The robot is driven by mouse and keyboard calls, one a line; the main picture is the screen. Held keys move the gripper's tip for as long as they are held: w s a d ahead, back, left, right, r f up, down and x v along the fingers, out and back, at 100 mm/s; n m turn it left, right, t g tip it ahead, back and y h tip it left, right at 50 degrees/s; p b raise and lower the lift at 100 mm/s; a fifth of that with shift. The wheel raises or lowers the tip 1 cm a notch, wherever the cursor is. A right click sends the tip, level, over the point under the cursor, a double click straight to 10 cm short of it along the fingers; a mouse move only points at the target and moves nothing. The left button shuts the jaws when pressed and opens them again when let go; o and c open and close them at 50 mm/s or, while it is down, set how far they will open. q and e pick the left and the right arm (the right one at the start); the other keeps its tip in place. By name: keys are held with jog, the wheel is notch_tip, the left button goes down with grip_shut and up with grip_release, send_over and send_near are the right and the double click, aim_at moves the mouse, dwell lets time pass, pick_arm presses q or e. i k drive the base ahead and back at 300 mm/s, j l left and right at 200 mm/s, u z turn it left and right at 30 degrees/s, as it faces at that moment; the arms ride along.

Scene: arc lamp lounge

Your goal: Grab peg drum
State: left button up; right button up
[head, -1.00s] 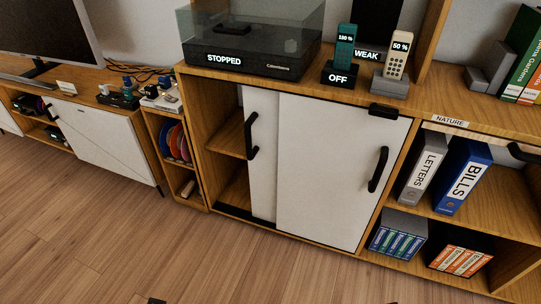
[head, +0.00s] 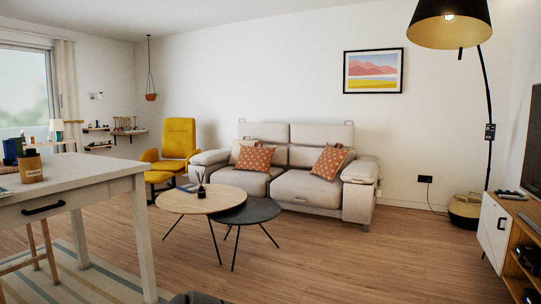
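I cannot clearly make out a peg drum. A small wooden, drum-like container (head: 30,168) with a label stands upright on the white desk (head: 95,172) at the left, close to the desk's near left part. Its contents are too small to tell, and I cannot tell whether it is the peg drum. Neither of my grippers can be made out. A dark grey shape at the bottom edge of the head view is cut off, and I cannot tell what it is.
Two round coffee tables, light wood (head: 185,203) and dark (head: 262,211), stand before a grey sofa (head: 310,190). A yellow armchair (head: 178,140) is behind left. A woven basket (head: 463,208) stands by the arc lamp (head: 449,25). Wood floor is open right of centre.

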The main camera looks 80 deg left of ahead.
aim_at(30, 170)
jog(key=u, duration=4)
jog(key=i+l+u, duration=0.15)
jog(key=u, duration=0.25)
jog(key=l+u, duration=0.4)
jog(key=i+l+u, duration=0.15)
jog(key=l, duration=0.2)
jog(key=l+u, duration=0.1)
jog(key=l, duration=0.2)
jog(key=i+l+u, duration=0.15)
jog(key=l, duration=0.2)
jog(key=l+u, duration=0.1)
jog(key=l, duration=1.05)
jog(key=i, duration=0.1)
